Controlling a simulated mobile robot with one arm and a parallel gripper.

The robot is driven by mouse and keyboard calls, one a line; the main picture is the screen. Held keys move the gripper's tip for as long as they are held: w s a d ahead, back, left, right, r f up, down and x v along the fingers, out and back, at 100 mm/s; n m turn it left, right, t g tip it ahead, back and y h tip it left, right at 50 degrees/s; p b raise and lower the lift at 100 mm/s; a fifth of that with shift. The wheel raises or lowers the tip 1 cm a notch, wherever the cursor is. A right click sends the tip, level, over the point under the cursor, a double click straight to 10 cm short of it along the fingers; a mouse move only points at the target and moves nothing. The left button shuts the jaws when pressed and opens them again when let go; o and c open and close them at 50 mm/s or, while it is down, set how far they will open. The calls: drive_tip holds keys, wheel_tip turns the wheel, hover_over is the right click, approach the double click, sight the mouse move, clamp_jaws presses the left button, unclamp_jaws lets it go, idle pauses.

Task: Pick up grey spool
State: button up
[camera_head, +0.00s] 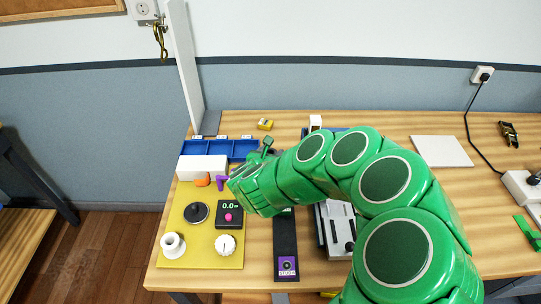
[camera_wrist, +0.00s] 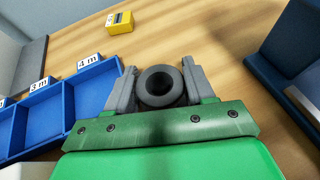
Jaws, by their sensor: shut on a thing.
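The grey spool (camera_wrist: 179,90) is a dark ring-like piece with a round hole, seen end-on in the wrist view. My gripper (camera_wrist: 161,72) has one grey finger on each side of it and is shut on it. The wooden bench top shows beyond the spool; I cannot tell how high it is held. In the head view, my gripper (camera_head: 267,147) is over the bench just right of the blue compartment tray (camera_head: 218,158). There the spool is not clearly visible, as my green arm covers much of that area.
The blue tray (camera_wrist: 62,112) has labels "3 m" and "4 m" at left. A yellow block (camera_wrist: 120,23) lies beyond the spool.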

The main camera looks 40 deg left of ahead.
drive_tip(key=shift+r, duration=0.5)
drive_tip(key=s+d+r, duration=0.8)
drive_tip(key=d+r, duration=0.3)
drive_tip(key=shift+d+r, duration=0.15)
drive_tip(key=shift+d, duration=0.05)
idle(0.4)
